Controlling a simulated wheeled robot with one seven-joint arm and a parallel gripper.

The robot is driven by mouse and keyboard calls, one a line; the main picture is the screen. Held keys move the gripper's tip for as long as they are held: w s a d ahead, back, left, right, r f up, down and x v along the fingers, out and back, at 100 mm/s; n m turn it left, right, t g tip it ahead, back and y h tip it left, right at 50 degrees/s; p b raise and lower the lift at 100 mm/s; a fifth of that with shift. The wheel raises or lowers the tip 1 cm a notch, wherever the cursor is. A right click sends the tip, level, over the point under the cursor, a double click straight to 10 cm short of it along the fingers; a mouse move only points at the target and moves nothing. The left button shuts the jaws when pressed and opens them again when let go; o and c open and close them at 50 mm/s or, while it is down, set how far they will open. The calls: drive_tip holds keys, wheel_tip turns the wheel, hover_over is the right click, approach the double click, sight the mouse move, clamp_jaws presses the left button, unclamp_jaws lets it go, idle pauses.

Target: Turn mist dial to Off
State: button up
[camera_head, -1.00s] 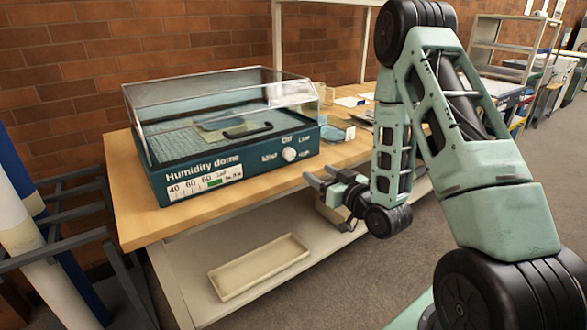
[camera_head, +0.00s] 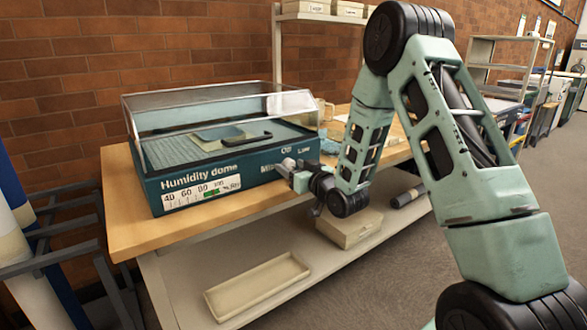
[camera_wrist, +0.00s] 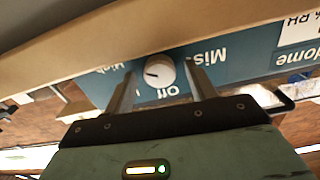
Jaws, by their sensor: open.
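The humidity dome (camera_head: 180,190) is a dark teal case with a clear lid, standing on the wooden bench. Its white mist dial (camera_wrist: 160,71) is on the front panel, and the wrist view shows it upside down. The dark mark on the dial points to the picture's left, away from the word "Off" below it. "High" shows at upper left; "Low" is not readable there. My gripper (camera_head: 285,169) is open at the panel. In the wrist view its fingers stand on either side of the dial, with gaps between; I cannot tell touching.
The wooden bench (camera_head: 135,228) runs along the brick wall. A shallow cream tray (camera_head: 257,287) and a closed box (camera_head: 349,229) are on its lower shelf. A grey rack with rolls (camera_head: 25,230) stands at the left. Floor in front of the bench is clear.

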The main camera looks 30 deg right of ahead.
drive_tip(key=c, duration=1)
